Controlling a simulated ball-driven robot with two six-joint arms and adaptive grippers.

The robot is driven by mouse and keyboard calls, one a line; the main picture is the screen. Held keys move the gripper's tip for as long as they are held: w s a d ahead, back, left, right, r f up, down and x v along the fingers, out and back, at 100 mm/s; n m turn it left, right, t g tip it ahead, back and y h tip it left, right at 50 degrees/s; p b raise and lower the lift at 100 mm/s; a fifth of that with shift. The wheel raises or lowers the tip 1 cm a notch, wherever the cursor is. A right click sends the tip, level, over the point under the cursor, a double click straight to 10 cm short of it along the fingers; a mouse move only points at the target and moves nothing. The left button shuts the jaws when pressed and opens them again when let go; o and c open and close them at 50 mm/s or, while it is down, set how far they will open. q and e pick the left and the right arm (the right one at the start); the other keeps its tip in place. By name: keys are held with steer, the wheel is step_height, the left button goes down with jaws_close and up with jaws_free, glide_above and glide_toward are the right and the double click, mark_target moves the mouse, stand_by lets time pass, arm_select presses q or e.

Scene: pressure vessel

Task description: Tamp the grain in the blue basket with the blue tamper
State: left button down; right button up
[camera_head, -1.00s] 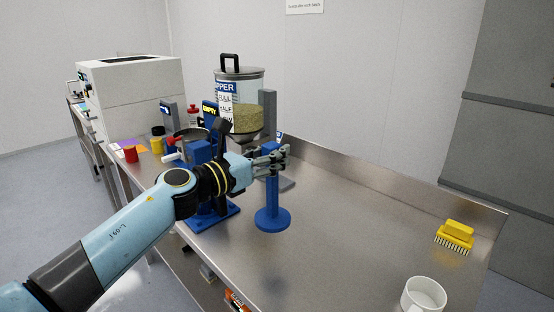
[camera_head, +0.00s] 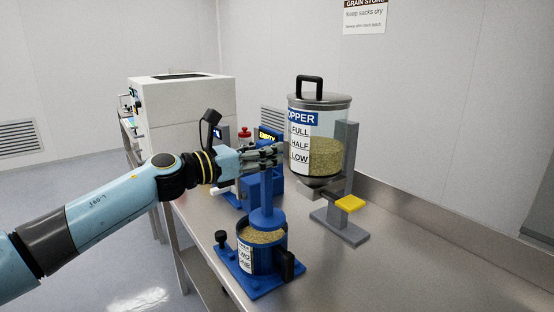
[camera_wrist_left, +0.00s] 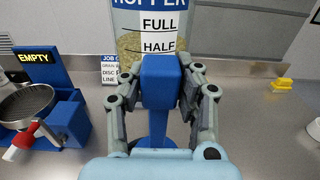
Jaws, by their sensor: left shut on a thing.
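The blue tamper (camera_head: 266,198) is upright in my left gripper (camera_head: 266,155), which is shut on its top. The tamper's handle also shows large between the fingers in the left wrist view (camera_wrist_left: 160,82). Its round foot is over the blue basket (camera_head: 262,258), at the level of the grain (camera_head: 264,236) near the rim. I cannot tell whether the foot presses on the grain. The basket has a black handle on its right and a white label on its front, and stands in a blue holder. My right gripper is not in view.
A hopper (camera_head: 319,130) with grain stands behind on a grey stand, a yellow lever (camera_head: 349,203) at its outlet. A blue device with an EMPTY display (camera_wrist_left: 35,58) is at left in the wrist view. The steel bench (camera_head: 395,255) is clear at right.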

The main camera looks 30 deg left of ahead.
mark_target(267, 183)
arm_select(q)
steer(key=shift+a+f+b, duration=0.3)
steer(key=shift+a+b, duration=0.2)
steer(key=shift+a, duration=0.25)
steer(key=shift+f, duration=0.35)
steer(key=shift+w+a+f+b, duration=0.1)
steer(key=shift+f+b, duration=0.65)
steer(key=shift+b, duration=0.1)
steer(key=shift+f+b, duration=0.55)
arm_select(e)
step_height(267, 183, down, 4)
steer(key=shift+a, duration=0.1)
